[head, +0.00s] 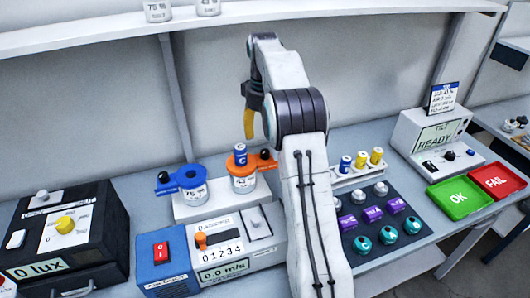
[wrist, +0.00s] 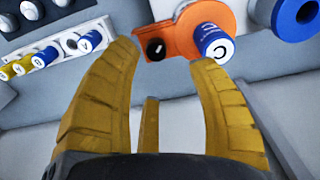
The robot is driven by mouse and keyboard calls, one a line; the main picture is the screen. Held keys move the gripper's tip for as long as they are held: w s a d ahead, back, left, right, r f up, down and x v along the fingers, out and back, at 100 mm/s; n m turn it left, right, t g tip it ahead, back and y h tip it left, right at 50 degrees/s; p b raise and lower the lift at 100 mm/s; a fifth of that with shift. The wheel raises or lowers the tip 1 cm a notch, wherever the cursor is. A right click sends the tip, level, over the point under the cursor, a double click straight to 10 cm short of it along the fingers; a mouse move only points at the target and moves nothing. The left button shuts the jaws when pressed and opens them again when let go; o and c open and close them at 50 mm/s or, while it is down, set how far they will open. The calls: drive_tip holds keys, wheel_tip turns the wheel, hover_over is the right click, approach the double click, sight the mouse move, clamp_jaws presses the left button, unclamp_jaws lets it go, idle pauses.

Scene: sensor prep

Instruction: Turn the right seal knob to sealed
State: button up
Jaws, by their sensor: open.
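The right unit (head: 243,182) is a white pot with an orange top on a pale stand. Its black knob (head: 265,154) is on the right side of the orange top, and a blue cylinder (head: 240,154) stands in the top. In the wrist view the black knob (wrist: 155,49) shows between and beyond my fingertips, beside the blue cylinder (wrist: 213,42). My gripper (head: 249,134) is open and empty, above the orange top. In the wrist view my yellow gripper (wrist: 165,58) fingers are spread, apart from the knob. The knob's seal marking is unreadable.
The left unit with a blue top (head: 181,179) stands close by. A rack of blue and yellow cylinders (head: 361,172) is right of my arm. A black lux box (head: 100,235) is at left; green (head: 460,198) and red (head: 497,180) trays are at right.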

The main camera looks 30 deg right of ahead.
sight(265, 151)
drive_tip(key=shift+w+d+f, duration=0.2)
drive_tip(key=shift+d+f, duration=0.15)
drive_tip(key=shift+f, duration=0.5)
drive_tip(key=shift+f+b, duration=0.3)
drive_tip(key=shift+f, duration=3)
drive_tip(key=shift+c, duration=0.4)
clamp_jaws()
